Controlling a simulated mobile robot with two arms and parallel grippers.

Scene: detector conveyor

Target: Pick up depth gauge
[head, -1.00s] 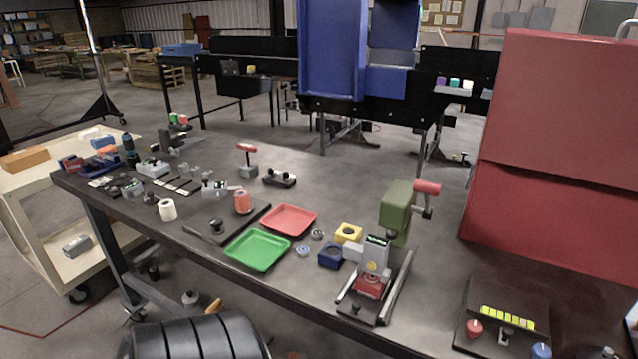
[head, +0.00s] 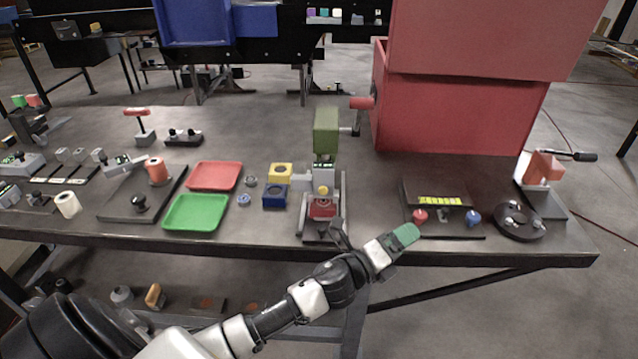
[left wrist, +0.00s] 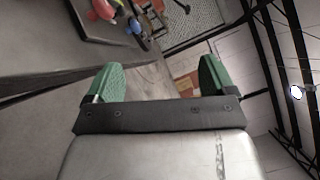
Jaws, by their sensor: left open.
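My left gripper (head: 402,238) reaches in from the lower left of the head view, just in front of the bench's front edge. In the left wrist view it is open (left wrist: 160,78), its two green fingertips apart with nothing between them. I cannot tell for sure which thing is the depth gauge. A small grey-and-black piece (head: 445,218) sits between a red knob (head: 420,216) and a blue knob (head: 473,217) on a dark board, a little beyond and right of the gripper. The red (left wrist: 104,8) and blue (left wrist: 135,25) parts also show in the left wrist view. My right gripper is not in view.
The press with a green head (head: 325,135) stands left of the gripper. Green (head: 195,213) and red (head: 214,176) trays lie further left. A black ring fixture (head: 520,222) and a red clamp (head: 545,166) stand at right. A large red box (head: 450,110) blocks the back.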

